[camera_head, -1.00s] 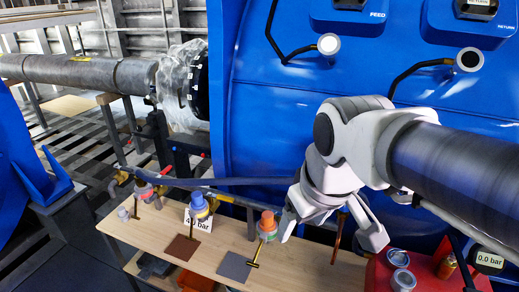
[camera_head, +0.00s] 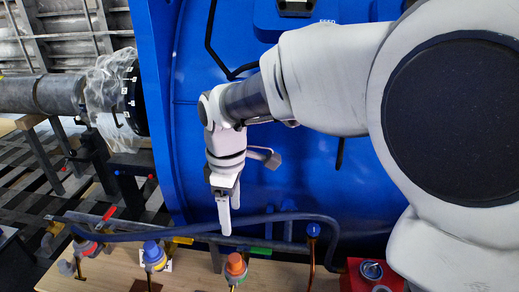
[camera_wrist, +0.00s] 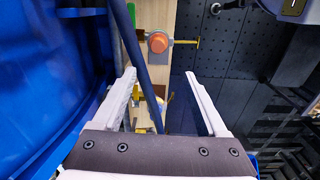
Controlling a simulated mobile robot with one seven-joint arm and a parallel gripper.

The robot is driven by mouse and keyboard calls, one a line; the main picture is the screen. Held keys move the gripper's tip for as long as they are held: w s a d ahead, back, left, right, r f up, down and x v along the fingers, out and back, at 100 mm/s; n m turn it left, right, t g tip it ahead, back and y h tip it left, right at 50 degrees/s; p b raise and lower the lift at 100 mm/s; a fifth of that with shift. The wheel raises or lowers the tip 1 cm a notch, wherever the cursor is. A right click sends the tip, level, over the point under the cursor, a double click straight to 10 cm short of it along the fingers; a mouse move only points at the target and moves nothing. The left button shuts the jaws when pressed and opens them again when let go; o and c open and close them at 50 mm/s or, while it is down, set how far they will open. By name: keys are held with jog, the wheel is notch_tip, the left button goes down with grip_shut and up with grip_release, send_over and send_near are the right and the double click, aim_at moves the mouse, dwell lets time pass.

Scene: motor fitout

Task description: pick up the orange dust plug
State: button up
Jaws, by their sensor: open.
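The orange dust plug (camera_head: 235,264) sits on a fitting at the front of the wooden bench, near the bottom middle of the head view. In the wrist view the orange plug (camera_wrist: 158,42) shows near the top, beyond the fingertips and between their lines. A brass piece sticks out beside it. My gripper (camera_head: 229,218) is above the plug and slightly left of it, apart from it, fingers pointing down.
A blue hose (camera_head: 185,232) runs across above the bench (camera_head: 115,275) and also crosses the wrist view (camera_wrist: 140,65) close to the plug. A blue plug (camera_head: 152,251) stands to the left. The big blue housing (camera_head: 185,130) rises behind. A red box (camera_head: 355,272) stands right.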

aim_at(234, 258)
jog(key=shift+n, duration=0.3)
jog(key=f, duration=0.6)
jog(key=f+p, duration=0.1)
jog(key=f, duration=1.1)
jog(key=shift+w+a, duration=0.15)
jog(key=shift+w, duration=0.2)
grip_shut()
